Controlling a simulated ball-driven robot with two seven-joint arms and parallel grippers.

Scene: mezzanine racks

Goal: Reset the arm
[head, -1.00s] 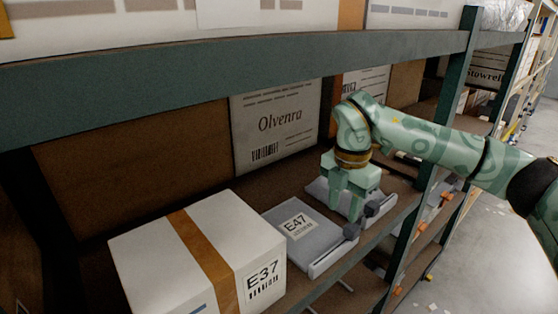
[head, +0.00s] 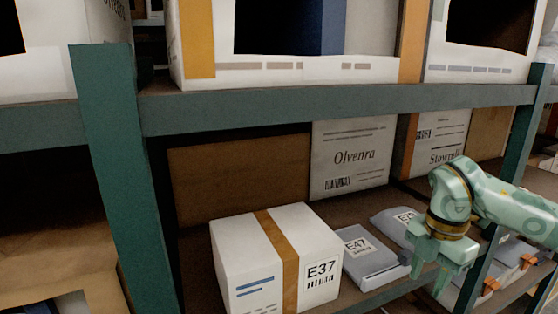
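My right arm, green with pale markings, comes in from the right edge of the head view. Its gripper (head: 430,274) points down at the front of the shelf, to the right of the grey packet labelled E47 (head: 372,258). The two fingers are apart with nothing visible between them. A second grey packet (head: 388,222), its label partly hidden, lies behind and left of the gripper. My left gripper is not in view.
A white box labelled E37 (head: 240,250) with an orange band stands on the shelf left of the packets. An Olvenra carton (head: 352,185) stands behind. A green upright (head: 120,180) and the upper shelf beam (head: 330,112) frame the bay. More packets lie at right.

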